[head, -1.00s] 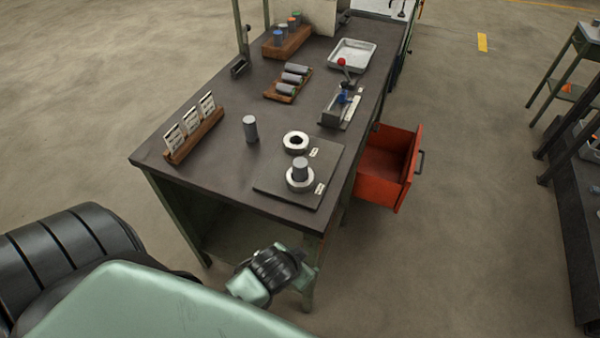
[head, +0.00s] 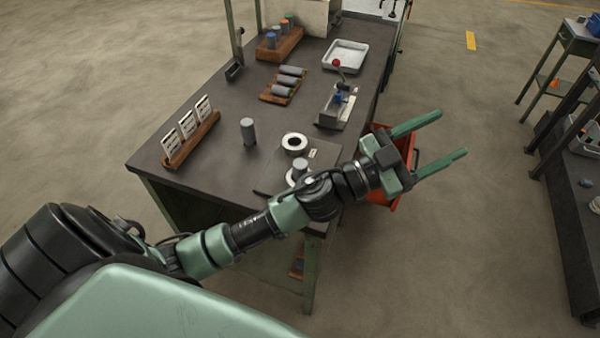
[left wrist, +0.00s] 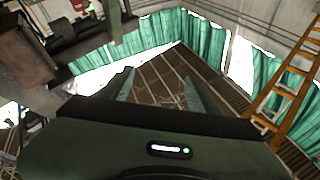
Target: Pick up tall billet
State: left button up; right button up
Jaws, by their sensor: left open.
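A tall grey billet (head: 248,132) stands upright and alone on the dark workbench (head: 215,150), left of a pale ring (head: 294,143). A second grey billet (head: 300,166) stands in another ring, partly hidden behind my left arm. My left gripper (head: 452,134) is open and empty, its two green fingers spread and pointing right, past the bench's right edge and well away from both billets. In the left wrist view its fingers (left wrist: 160,88) are apart with nothing between them, and no billet shows there. My right gripper is not in view.
An open red drawer (head: 380,194) sits partly behind my left gripper. A card rack (head: 190,142), a wooden rack with lying cylinders (head: 284,87), a lever fixture (head: 338,103) and a white tray (head: 345,55) stand on the bench.

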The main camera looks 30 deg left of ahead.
pick_arm(q)
jog(key=s+d+m+g+h, duration=0.2)
jog(key=d+m+g+h, duration=0.2)
jog(key=d+m+g, duration=0.15)
jog(key=n+g+y, duration=0.2)
jog(key=g+y, duration=1)
jog(key=y, duration=0.7)
send_over(300, 163)
jog(key=d, duration=0.1)
jog(key=shift+m, duration=0.25)
notch_tip(300, 163, down, 15)
jog(key=shift+w+d+r, duration=0.15)
jog(key=shift+r, duration=0.05)
jog(key=shift+a+f, duration=0.2)
jog(key=f+p, duration=0.1)
jog(key=f, duration=0.1)
jog(key=f+p, duration=0.1)
jog(key=f, duration=0.1)
jog(key=f+p, duration=0.1)
jog(key=f, duration=0.1)
jog(key=shift+a+f, duration=0.2)
jog(key=shift+a, duration=0.2)
jog(key=shift+f, duration=0.4)
grip_shut()
